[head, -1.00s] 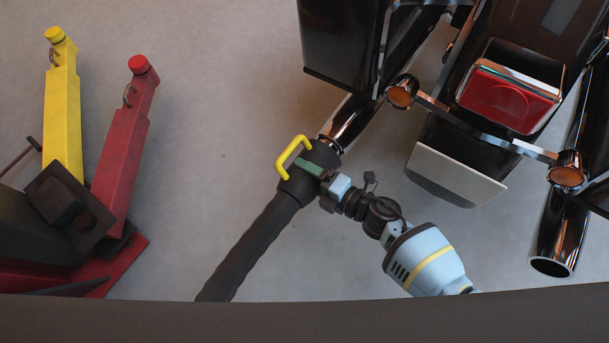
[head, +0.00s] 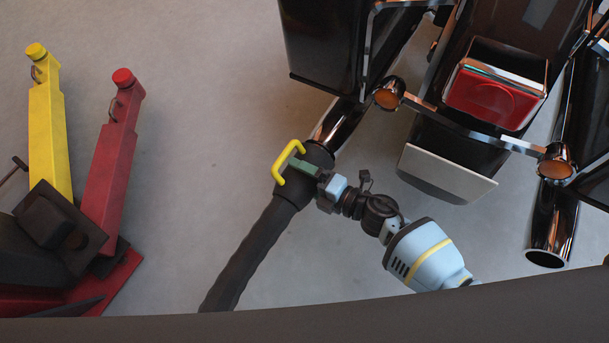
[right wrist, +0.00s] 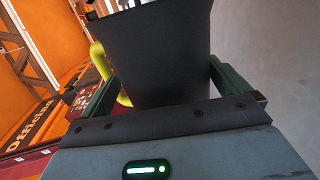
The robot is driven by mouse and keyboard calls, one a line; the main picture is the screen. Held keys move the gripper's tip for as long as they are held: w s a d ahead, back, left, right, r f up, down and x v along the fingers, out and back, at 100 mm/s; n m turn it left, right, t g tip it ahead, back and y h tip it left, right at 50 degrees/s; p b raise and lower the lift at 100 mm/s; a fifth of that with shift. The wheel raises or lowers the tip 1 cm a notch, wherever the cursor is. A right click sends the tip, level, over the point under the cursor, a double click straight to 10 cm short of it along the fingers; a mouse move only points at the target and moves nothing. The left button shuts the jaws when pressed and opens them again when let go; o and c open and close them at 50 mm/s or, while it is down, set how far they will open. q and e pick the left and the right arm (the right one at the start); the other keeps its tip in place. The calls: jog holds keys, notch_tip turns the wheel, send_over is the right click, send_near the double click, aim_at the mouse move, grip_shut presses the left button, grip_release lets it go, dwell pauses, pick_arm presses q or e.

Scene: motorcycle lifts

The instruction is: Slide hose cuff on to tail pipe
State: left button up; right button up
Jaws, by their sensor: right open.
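The black hose cuff (head: 293,188) with a yellow handle (head: 279,164) is at the end of a dark hose in the head view. Its upper end meets the chrome tail pipe (head: 339,123), whose rim is hidden; the cuff appears to be around the pipe's end. My right gripper (head: 304,168) is at the cuff's right side, just beside the handle. In the right wrist view, its green fingers (right wrist: 170,90) stand open on either side of the black cuff (right wrist: 160,60), with the yellow handle at left. My left gripper is not in view.
The motorcycle's rear with a red light (head: 488,98), orange indicators and a pale plate is at upper right. A second tail pipe (head: 551,225) is at right. A red and yellow lift (head: 108,165) stands at left. Grey floor between is clear.

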jog(key=p+v, duration=0.3)
jog(key=v, duration=0.4)
jog(key=shift+d, duration=0.3)
jog(key=shift+s+r, duration=0.15)
